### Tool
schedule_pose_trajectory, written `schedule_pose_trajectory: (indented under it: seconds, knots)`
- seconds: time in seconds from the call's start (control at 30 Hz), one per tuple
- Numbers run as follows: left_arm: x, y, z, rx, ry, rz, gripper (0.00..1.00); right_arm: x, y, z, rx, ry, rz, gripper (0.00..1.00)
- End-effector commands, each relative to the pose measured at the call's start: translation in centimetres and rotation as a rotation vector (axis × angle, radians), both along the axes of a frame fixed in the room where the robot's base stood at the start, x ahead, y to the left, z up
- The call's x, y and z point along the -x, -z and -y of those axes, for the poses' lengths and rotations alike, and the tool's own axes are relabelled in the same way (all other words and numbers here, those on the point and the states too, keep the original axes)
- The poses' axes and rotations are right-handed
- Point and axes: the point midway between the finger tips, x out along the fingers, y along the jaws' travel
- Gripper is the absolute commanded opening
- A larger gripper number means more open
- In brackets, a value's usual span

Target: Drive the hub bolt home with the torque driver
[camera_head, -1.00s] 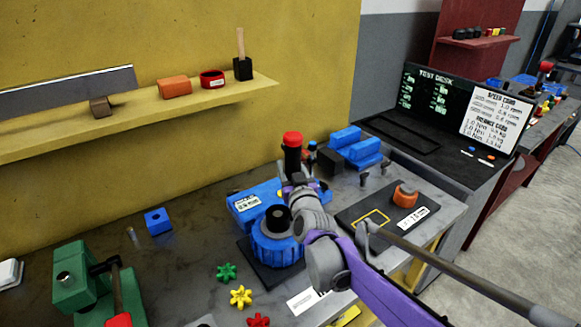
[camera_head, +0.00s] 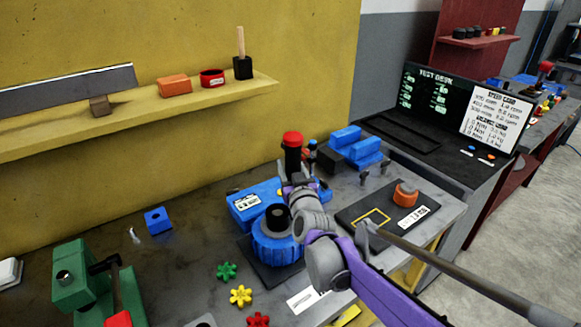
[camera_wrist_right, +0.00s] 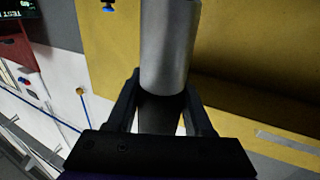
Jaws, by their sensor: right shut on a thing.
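My right gripper (camera_head: 299,184) is shut on an upright tool with a red cap and black body, which I take to be the torque driver (camera_head: 292,157). In the right wrist view, the fingers (camera_wrist_right: 161,112) close around a dark section below a silver cylinder (camera_wrist_right: 167,45). The blue ribbed hub (camera_head: 274,247) stands on a dark plate on the bench, with a black round centre (camera_head: 277,217). The gripper is above and behind the hub in the head view. My wrist covers part of the hub, and I cannot make out the bolt or the driver's tip. My left gripper is not in view.
A blue labelled box (camera_head: 252,204) stands behind the hub. Green, yellow and red star knobs (camera_head: 240,295) lie in front. A green press (camera_head: 80,283) is at left, a dark mat with an orange part (camera_head: 405,195) at right. A yellow wall shelf (camera_head: 140,117) holds several things.

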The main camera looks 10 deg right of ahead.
Motion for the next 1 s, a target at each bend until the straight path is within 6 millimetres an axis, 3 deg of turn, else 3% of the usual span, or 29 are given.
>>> schedule_pose_trajectory:
  seconds: [0.47,1.0]
  knots:
    - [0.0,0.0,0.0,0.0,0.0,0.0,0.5,0.1,0.2,-0.1,-0.001,-0.003,-0.006,0.0]
    - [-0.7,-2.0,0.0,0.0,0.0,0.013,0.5,0.0,-3.9,0.0,-0.001,-0.001,-0.001,0.0]
